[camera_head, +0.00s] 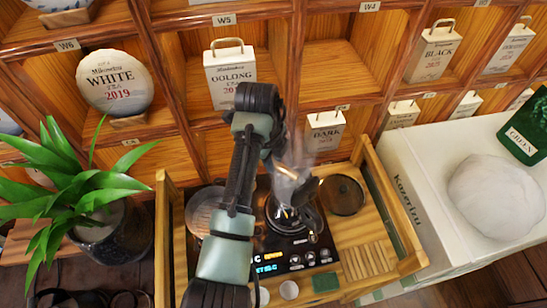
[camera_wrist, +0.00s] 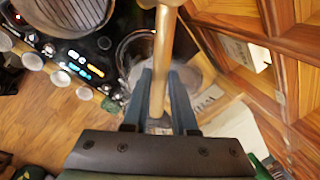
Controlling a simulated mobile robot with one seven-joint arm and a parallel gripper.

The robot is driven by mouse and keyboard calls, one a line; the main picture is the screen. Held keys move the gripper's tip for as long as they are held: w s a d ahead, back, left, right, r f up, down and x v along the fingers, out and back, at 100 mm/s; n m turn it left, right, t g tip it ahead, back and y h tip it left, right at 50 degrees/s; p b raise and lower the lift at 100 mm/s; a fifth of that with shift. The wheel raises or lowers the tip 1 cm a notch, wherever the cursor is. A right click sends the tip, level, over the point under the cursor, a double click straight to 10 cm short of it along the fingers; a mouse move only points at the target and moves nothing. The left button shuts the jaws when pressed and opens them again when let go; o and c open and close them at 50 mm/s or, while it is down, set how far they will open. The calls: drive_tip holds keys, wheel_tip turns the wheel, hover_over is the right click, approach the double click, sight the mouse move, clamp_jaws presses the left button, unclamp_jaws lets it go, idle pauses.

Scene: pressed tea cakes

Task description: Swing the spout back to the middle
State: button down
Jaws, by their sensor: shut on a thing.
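The spout (camera_wrist: 165,40) is a tan, brass-coloured tube running from the top edge of the wrist view down between my fingers. My gripper (camera_wrist: 160,78) has its two blue-grey fingers closed around the tube, one on each side. Below the tube, a clear round glass vessel (camera_wrist: 128,52) shows partly, hidden in part by tube and fingers. In the head view, a blurred glass vessel (camera_head: 288,182) stands on the black panel, right of my arm. My arm hides the spout and fingertips there, so I cannot tell the spout's angle to the middle.
The black panel (camera_head: 297,262) with lit displays sits in a wooden tray (camera_head: 412,262). A dark round lid or dish (camera_head: 341,194) lies right of the glass. Shelves with tea tins stand behind. A plant (camera_head: 75,190) is left and a white box (camera_head: 425,205) right.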

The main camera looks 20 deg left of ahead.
drive_tip(key=s+a+m+g+h+b, duration=0.1)
drive_tip(key=s+a+m, duration=0.3)
drive_tip(key=m, duration=0.4)
drive_tip(key=shift+s+a+m, duration=0.2)
drive_tip(key=shift+s+m, duration=0.2)
drive_tip(key=shift+s, duration=0.4)
drive_tip(key=shift+r, duration=0.1)
drive_tip(key=c, duration=0.7)
unclamp_jaws()
